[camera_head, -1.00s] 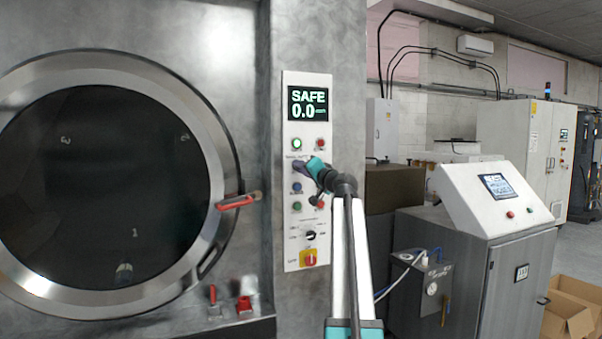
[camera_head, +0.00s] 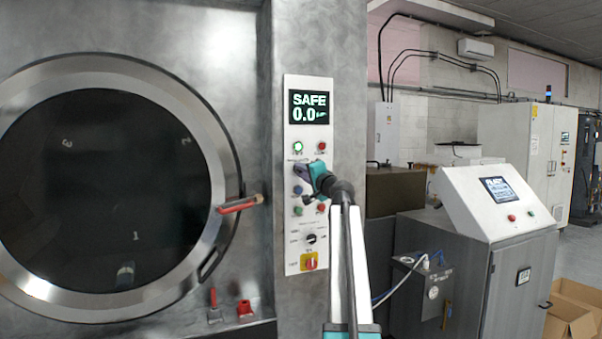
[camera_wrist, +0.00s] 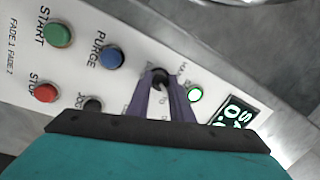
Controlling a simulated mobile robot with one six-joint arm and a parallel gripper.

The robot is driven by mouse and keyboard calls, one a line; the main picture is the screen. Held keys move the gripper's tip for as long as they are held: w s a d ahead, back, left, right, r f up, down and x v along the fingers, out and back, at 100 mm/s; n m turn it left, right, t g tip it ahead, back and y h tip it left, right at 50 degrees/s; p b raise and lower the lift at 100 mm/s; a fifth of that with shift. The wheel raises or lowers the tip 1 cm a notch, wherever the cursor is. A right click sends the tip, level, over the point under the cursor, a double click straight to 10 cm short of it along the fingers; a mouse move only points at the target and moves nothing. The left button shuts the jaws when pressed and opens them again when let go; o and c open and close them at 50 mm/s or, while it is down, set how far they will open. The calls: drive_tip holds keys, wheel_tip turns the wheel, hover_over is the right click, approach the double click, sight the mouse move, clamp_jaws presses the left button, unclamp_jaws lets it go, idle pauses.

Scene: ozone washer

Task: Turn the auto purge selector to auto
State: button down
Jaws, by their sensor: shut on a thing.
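The auto purge selector (camera_wrist: 160,77) is a small dark knob on the white control panel (camera_head: 322,87). In the wrist view it sits between the tips of my gripper's purple fingers (camera_wrist: 161,84), and my gripper is shut on it. Its label is partly hidden by the fingers, so I cannot read which position it points to. In the head view my gripper (camera_head: 301,169) meets the panel below the green lamp, and its fingers and teal body hide the selector.
The blue PURGE button (camera_wrist: 112,56), green START button (camera_wrist: 58,34) and red STOP button (camera_wrist: 46,92) are close by. The display (camera_head: 310,107) reads SAFE. A red door handle (camera_head: 238,204) sticks out left of the panel. A grey console (camera_head: 490,240) stands right.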

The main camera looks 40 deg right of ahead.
drive_tip(key=c, duration=1.6)
unclamp_jaws()
drive_tip(key=shift+r, duration=0.15)
drive_tip(key=shift+b+v, duration=1.4)
drive_tip(key=shift+v, duration=5.5)
